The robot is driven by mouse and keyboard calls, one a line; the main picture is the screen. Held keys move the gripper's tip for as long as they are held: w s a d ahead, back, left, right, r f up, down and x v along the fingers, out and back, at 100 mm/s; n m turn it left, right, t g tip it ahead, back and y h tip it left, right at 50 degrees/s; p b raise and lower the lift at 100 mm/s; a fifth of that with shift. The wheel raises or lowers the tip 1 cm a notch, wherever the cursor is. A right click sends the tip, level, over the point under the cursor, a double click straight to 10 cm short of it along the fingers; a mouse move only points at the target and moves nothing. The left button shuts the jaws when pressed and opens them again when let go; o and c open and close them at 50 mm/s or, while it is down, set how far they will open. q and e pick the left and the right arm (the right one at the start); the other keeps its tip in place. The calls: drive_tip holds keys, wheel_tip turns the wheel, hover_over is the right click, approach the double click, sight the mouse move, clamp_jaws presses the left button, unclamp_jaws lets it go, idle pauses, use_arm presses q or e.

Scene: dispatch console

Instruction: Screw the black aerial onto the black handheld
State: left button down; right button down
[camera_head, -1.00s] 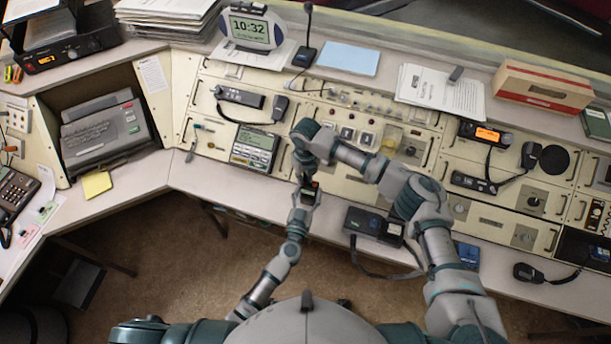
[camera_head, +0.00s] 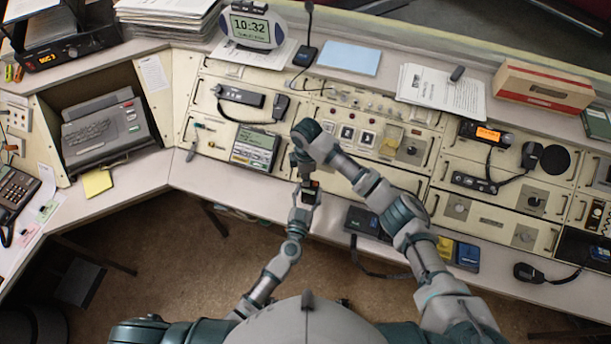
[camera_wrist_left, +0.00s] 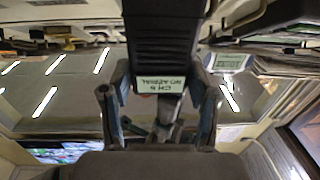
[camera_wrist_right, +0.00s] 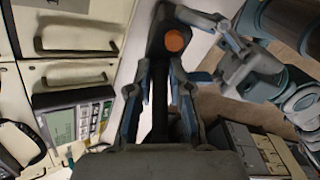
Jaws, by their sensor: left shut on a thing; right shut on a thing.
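The black handheld (camera_wrist_left: 160,45) is in my left gripper (camera_wrist_left: 160,95), which is shut on it; its pale label reads "CH 5 NO AERIAL". In the right wrist view the handheld (camera_wrist_right: 157,40) shows an orange round part. My right gripper (camera_wrist_right: 160,75) is shut on the black aerial (camera_wrist_right: 160,105), a thin dark rod pointing toward the handheld. The aerial's far end overlaps the handheld in that view; I cannot tell whether they touch or are threaded. In the head view my left gripper (camera_head: 308,196) is just below my right gripper (camera_head: 303,165), with the handheld between them, mostly hidden.
The console desk (camera_head: 225,187) runs behind both grippers. A grey-green screen unit (camera_head: 255,148) is close to their left. A dark device (camera_head: 366,222) with a strap, a yellow item (camera_head: 445,247) and a blue item (camera_head: 467,256) lie along the front edge at right.

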use_arm(q)
drive_tip(key=shift+a+f, duration=0.1)
drive_tip(key=shift+f, duration=0.05)
use_arm(e)
drive_tip(key=m, duration=1.1)
drive_tip(key=shift+m, duration=0.3)
drive_tip(key=shift+w+m, duration=0.1)
drive_tip(key=shift+m, duration=1.1)
drive_tip(key=c, duration=1)
unclamp_jaws()
drive_tip(key=r, duration=1.1)
drive_tip(key=shift+w+r, duration=0.25)
drive_tip(key=shift+r, duration=0.15)
